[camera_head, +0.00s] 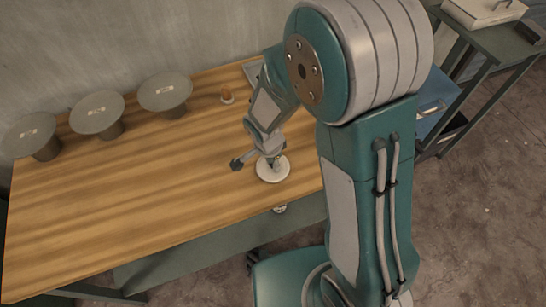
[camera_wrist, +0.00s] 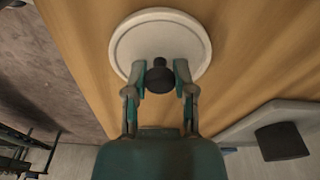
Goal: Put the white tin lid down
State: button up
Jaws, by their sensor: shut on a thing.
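The white tin lid (camera_head: 273,173) is a round pale disc with a dark knob on top. In the head view it is at or just above the wooden table, near the front edge; I cannot tell whether it touches. My gripper (camera_head: 268,160) is above it, pointing down. In the wrist view the lid (camera_wrist: 160,27) looks flat, and my gripper (camera_wrist: 160,76) has its two fingers either side of the dark knob (camera_wrist: 160,77), shut on it. The lid's near edge is partly hidden by the fingers.
The wooden table (camera_head: 140,190) has wide free room left of the lid. Several grey discs on short stands (camera_head: 97,112) line the back left. A side table (camera_head: 500,40) is at the upper right.

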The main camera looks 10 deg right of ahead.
aim_at(268, 169)
jog(key=shift+d, duration=0.15)
jog(key=o, duration=0.9)
jog(key=shift+a+f, duration=0.15)
jog(key=shift+a, duration=0.1)
jog(key=shift+o, duration=0.2)
jog(key=shift+d, duration=0.1)
jog(key=shift+r, duration=0.2)
notch_tip(268, 169, up, 12)
jog(key=a, duration=0.1)
jog(key=s+d+r+n+t+y, duration=0.1)
jog(key=s+d+r+n+t, duration=0.4)
jog(key=s+d+r+n, duration=0.6)
notch_tip(268, 169, up, 4)
jog(key=shift+s+d+n, duration=0.4)
jog(key=shift+s+n, duration=0.4)
jog(key=shift+s, duration=0.05)
